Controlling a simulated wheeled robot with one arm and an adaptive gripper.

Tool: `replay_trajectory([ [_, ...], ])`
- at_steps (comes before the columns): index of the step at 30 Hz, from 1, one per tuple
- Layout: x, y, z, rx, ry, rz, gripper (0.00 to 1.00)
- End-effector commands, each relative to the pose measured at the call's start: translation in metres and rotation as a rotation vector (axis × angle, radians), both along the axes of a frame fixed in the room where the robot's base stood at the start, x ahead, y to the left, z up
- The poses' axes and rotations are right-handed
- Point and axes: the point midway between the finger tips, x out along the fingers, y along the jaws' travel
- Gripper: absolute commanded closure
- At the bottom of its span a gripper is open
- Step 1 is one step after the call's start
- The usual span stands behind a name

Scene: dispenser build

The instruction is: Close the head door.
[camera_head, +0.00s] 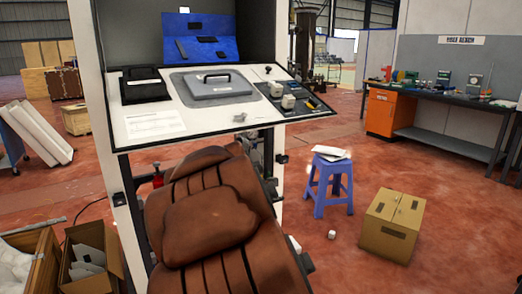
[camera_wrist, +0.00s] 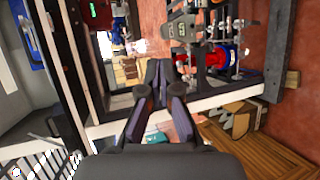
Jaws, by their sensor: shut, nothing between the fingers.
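A tall white-framed cabinet (camera_head: 88,70) stands in front of me, its upper bay open, with a blue panel (camera_head: 204,52) inside. A sloped white-topped panel (camera_head: 150,125) juts out below the bay. A grey lid (camera_head: 225,90) with a dark handle lies on it. I cannot tell which part is the head door. My gripper (camera_wrist: 161,75) shows only in the wrist view, shut and empty. Its fingers point at the cabinet's lower frame; I cannot tell whether they touch anything. A white frame bar (camera_wrist: 215,101) crosses that view near the fingers.
A brown padded seat (camera_head: 205,215) fills the space before the cabinet. A blue stool (camera_head: 330,185) and a cardboard box (camera_head: 392,226) stand at right. An open box (camera_head: 118,262) and wooden crate (camera_head: 42,250) are at lower left. Red floor is clear between stool and workbench (camera_head: 450,100).

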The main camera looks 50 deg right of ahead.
Motion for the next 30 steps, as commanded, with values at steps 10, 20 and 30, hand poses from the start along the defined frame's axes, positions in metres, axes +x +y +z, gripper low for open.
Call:
replay_trajectory([
  [10,0.01,-0.092,0.008,-0.684,0.056,0.099,1.0],
  [20,-0.009,-0.125,-0.001,-1.317,0.137,0.115,1.0],
  [30,-0.032,-0.123,-0.013,-1.685,0.163,0.07,1.0],
])
